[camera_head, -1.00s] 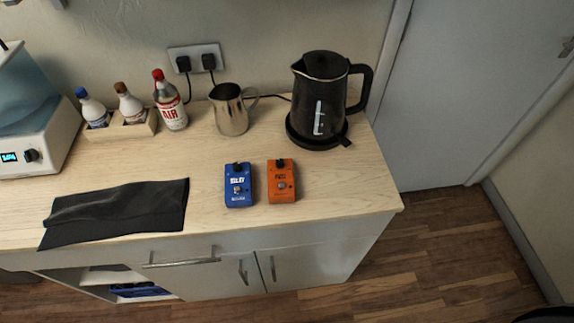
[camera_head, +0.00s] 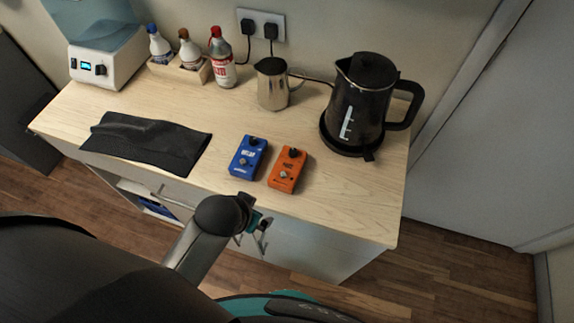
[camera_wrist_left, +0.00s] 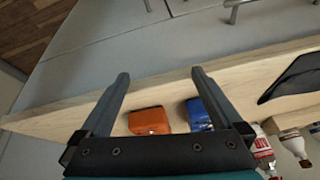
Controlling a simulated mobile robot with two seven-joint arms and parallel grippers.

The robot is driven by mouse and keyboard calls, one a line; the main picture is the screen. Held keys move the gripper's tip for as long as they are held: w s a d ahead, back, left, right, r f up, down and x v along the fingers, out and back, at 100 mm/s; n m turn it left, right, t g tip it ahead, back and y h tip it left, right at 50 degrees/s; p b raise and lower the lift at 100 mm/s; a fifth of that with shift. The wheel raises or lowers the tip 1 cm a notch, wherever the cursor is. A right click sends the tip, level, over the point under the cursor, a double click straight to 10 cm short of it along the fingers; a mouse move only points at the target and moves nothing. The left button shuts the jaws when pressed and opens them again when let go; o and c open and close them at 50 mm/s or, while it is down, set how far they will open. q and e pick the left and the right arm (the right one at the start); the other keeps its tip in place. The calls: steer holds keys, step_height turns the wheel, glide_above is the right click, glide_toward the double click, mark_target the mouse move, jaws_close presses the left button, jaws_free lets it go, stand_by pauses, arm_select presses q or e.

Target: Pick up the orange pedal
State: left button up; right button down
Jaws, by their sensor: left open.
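The orange pedal (camera_head: 288,172) lies on the wooden counter, just right of the blue pedal (camera_head: 247,158), with a small gap between them. In the left wrist view the orange pedal (camera_wrist_left: 150,121) shows between the two fingers of my left gripper (camera_wrist_left: 160,74), in the lower middle. The fingers are apart with nothing held. In that view the blue pedal (camera_wrist_left: 196,112) is partly hidden by one finger. In the head view my left arm reaches in front of the counter, below the pedals; its fingers are hard to make out there. My right gripper is not seen.
A black kettle (camera_head: 358,103) and a metal jug (camera_head: 272,85) stand behind the pedals. A dark cloth (camera_head: 146,143) lies left of them. Bottles sit in a holder (camera_head: 181,69) near a white appliance (camera_head: 106,62). The counter (camera_head: 345,207) is bare right of the orange pedal.

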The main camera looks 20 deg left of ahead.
arm_select(q)
steer(key=w+d+r+m+t+h, duration=0.1)
steer(key=w+d+r+m+t, duration=0.2)
steer(key=w+r, duration=0.45)
steer(key=w+d+r+m+t+h, duration=0.1)
steer(key=w+d+r+t+h, duration=0.15)
steer(key=w+r+t, duration=0.6)
steer(key=w+d+r+m+t+h, duration=0.1)
steer(key=w+d+r+m, duration=0.2)
steer(key=r, duration=0.9)
steer(key=s+d+r+m+t+h, duration=0.1)
steer(key=d+r+m+h, duration=0.4)
steer(key=d+r+h, duration=0.25)
steer(key=s+d+r+m+g+h, duration=0.2)
steer(key=s+d+m+g+h, duration=0.75)
steer(key=m, duration=0.55)
steer(key=m+g+y, duration=0.8)
steer(key=g+y, duration=0.1)
steer(key=y, duration=1.2)
glide_above(286, 169)
step_height(286, 169, down, 21)
steer(key=f, duration=0.9)
steer(key=shift+s+a+f, duration=0.1)
steer(key=shift+s+a, duration=0.1)
steer(key=shift+w+d+f, duration=0.1)
steer(key=shift+f, duration=1.35)
steer(key=shift+w+d+f, duration=0.1)
steer(key=shift+f, duration=1.35)
steer(key=shift+r, duration=0.1)
steer(key=c, duration=1.6)
